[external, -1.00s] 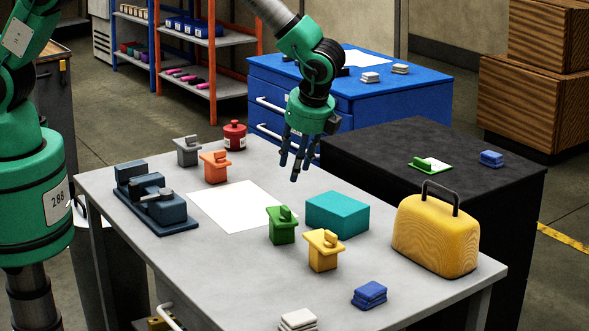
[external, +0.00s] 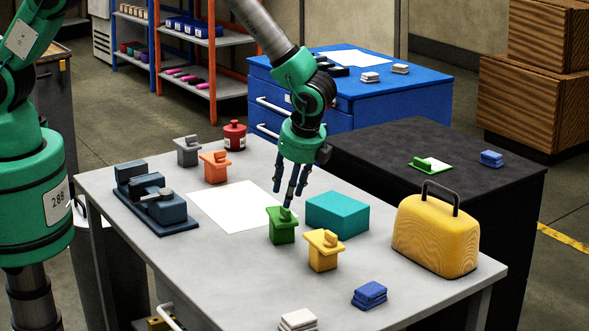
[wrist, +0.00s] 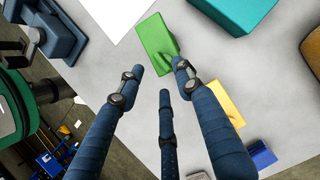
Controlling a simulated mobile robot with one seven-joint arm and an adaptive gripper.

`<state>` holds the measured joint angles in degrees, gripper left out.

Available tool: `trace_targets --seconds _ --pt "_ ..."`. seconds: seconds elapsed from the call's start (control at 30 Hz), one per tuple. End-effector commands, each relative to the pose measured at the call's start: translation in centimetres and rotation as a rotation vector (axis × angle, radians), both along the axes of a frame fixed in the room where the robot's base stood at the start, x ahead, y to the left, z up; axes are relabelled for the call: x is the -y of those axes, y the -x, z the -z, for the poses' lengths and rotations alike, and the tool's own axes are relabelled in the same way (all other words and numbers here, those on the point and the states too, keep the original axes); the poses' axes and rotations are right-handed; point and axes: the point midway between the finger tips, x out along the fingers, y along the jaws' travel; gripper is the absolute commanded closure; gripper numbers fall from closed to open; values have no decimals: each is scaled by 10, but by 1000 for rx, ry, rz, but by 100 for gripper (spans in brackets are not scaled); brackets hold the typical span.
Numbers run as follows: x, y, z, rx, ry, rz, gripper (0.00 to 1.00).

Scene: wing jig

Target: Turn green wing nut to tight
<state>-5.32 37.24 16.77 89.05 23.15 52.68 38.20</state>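The green wing nut jig (external: 282,226) stands on the grey table, a green block with a flat top plate and a raised wing on it. In the wrist view the green wing nut (wrist: 158,44) lies just beyond my fingertips, its wing partly beside the right finger. My gripper (external: 289,192) is above it, pointing down, with its three dark blue fingers spread apart and nothing between them. In the wrist view my gripper (wrist: 160,80) also shows open. Whether a fingertip touches the green wing cannot be told.
A yellow wing nut jig (external: 323,252) stands close at the front right, and a teal box (external: 337,215) close at the right. White paper (external: 232,206) lies at the left. Orange (external: 215,168) and grey (external: 187,151) jigs stand farther back. A yellow case (external: 434,236) stands at the right.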

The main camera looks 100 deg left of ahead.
Motion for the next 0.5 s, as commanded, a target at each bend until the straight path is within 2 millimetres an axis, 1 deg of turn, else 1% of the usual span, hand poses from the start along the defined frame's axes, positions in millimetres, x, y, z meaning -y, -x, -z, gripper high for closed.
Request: trace_targets --seconds 0.03,0.2,0.33,0.5 --pt "-3 3 9 -3 1 -1 65" --pt "-10 9 30 -1 0 -1 65" --pt "-13 12 42 -2 0 -2 65" --pt "-15 13 48 0 0 0 65"
